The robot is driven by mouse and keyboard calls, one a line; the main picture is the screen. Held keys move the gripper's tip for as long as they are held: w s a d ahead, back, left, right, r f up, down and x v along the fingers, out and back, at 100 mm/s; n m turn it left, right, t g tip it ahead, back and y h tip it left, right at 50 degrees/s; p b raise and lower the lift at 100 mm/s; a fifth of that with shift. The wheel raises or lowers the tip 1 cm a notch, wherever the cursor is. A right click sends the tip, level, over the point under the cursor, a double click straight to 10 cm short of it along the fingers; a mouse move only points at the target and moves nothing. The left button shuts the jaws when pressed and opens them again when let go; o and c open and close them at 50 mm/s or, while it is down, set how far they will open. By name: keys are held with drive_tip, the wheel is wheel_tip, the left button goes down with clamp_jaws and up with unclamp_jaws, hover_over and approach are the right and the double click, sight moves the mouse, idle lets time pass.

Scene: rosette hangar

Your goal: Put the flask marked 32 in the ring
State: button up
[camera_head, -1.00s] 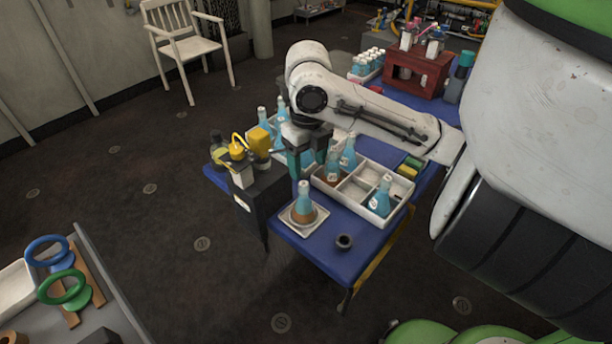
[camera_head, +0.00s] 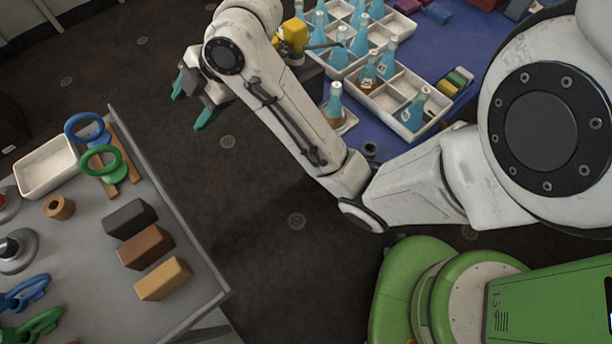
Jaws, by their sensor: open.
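My gripper (camera_head: 192,102) has teal fingers spread apart with nothing between them. It hangs over the floor between the two tables. Several blue flasks stand on the blue table: one (camera_head: 334,106) on a small white square dish, others (camera_head: 369,72) (camera_head: 387,58) (camera_head: 415,108) in a white divided tray (camera_head: 393,95). More flasks (camera_head: 340,48) stand in a white tray behind. Their marks are too small to read, so I cannot tell which is 32. A small dark ring (camera_head: 371,148) lies near the blue table's front edge, partly beside my arm.
A grey table (camera_head: 190,255) at left holds a blue ring (camera_head: 84,128) and a green ring (camera_head: 102,162) on wooden boards, a white tray (camera_head: 47,166) and three blocks (camera_head: 146,246). A yellow-topped item (camera_head: 292,37) stands near my arm. Dark floor lies between the tables.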

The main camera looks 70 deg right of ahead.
drive_tip(key=s+a+f+m+g, duration=0.1)
drive_tip(key=s+a+f+m, duration=0.3)
drive_tip(key=f, duration=0.2)
drive_tip(key=s+a+f+m+g, duration=0.2)
drive_tip(key=s+a+f+m, duration=0.25)
drive_tip(key=f, duration=0.25)
drive_tip(key=s+d+f+m+g+h, duration=0.1)
drive_tip(key=s+d+f+m, duration=0.1)
drive_tip(key=s, duration=0.5)
drive_tip(key=s+d+f+m+g+h, duration=0.2)
drive_tip(key=s+f+m, duration=0.1)
drive_tip(key=s+f, duration=0.2)
drive_tip(key=shift+s+d+f, duration=0.3)
drive_tip(key=shift+s, duration=0.75)
drive_tip(key=shift+c, duration=0.4)
drive_tip(key=shift+w, duration=0.1)
